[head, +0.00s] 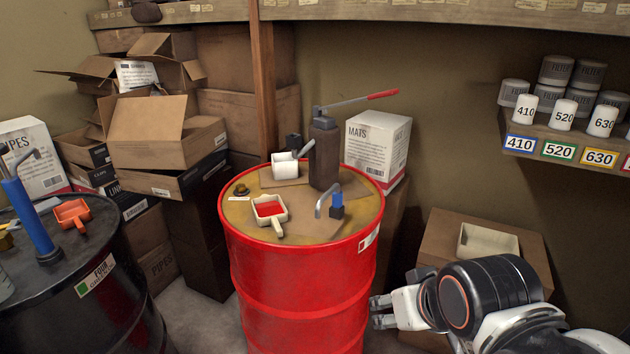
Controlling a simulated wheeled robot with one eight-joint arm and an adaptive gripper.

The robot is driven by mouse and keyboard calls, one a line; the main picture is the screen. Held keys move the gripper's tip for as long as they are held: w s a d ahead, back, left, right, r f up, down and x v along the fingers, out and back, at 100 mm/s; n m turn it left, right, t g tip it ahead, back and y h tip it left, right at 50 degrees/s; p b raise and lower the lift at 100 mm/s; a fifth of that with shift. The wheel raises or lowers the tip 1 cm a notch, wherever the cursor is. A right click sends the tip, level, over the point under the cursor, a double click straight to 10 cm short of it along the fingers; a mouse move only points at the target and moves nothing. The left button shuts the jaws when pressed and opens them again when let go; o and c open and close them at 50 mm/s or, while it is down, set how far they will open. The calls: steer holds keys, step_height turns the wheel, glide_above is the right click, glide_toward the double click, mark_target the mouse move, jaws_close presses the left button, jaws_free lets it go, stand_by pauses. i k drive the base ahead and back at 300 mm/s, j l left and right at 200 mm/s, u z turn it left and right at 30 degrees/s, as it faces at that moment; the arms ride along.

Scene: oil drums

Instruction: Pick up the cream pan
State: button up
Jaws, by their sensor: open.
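A small cream pan (277,226) with a short handle sits on top of the red drum (297,285). Its inside shows red, and its handle points toward the front of the drum. My gripper (380,312) is open and empty, low at the right of the red drum. It is below the level of the drum top and well apart from the pan. Whether its fingers touch the drum side cannot be told.
An orange pan (72,213) sits on the dark drum (75,290) at left. A cream tray (488,241) rests on a box at right.

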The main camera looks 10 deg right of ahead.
mark_target(269, 210)
steer(key=i+j, duration=0.9)
